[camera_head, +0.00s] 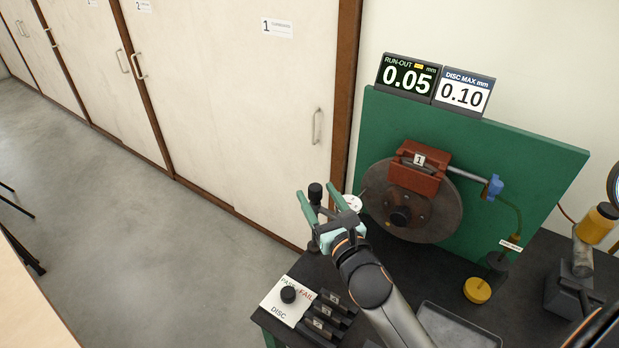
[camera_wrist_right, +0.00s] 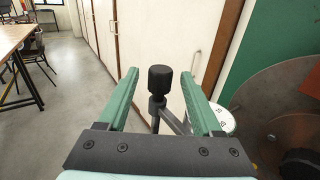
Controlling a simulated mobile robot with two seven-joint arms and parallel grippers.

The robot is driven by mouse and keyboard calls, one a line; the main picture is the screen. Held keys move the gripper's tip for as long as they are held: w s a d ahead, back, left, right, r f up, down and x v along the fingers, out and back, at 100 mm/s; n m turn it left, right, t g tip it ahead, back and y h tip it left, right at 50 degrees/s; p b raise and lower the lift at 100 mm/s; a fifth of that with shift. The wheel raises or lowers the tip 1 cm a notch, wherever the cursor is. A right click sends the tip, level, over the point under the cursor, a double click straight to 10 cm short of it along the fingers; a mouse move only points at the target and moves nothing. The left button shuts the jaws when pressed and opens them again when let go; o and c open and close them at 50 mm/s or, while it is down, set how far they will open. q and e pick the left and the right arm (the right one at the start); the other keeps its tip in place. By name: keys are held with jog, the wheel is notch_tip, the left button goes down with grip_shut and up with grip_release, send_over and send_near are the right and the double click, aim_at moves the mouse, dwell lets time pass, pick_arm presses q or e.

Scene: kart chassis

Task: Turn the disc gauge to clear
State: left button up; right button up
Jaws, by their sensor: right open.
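The disc gauge is a white dial (camera_head: 352,203) near the left edge of the brown brake disc (camera_head: 440,205). A post with a black knob (camera_head: 315,192) stands just left of the dial. In the right wrist view the knob (camera_wrist_right: 160,80) is upright between the fingers, with visible gaps on both sides. The dial (camera_wrist_right: 222,118) shows partly behind the right finger. My right gripper (camera_head: 314,196) is open, with its green fingers either side of the knob. The run-out display (camera_head: 408,78) reads 0.05 mm. My left gripper is not in view.
A red caliper (camera_head: 417,179) marked 1 sits over the disc before a green panel (camera_head: 530,150). A DISC MAX sign (camera_head: 463,94) reads 0.10. A PASS/FAIL board (camera_head: 284,311) with a black knob, dark numbered blocks and a grey tray (camera_head: 455,328) lie on the dark bench.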

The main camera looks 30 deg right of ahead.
jog(key=shift+w+d, duration=0.15)
jog(key=shift+w, duration=1.2)
jog(key=shift+w+d, duration=0.1)
jog(key=shift+w, duration=1.25)
grip_shut()
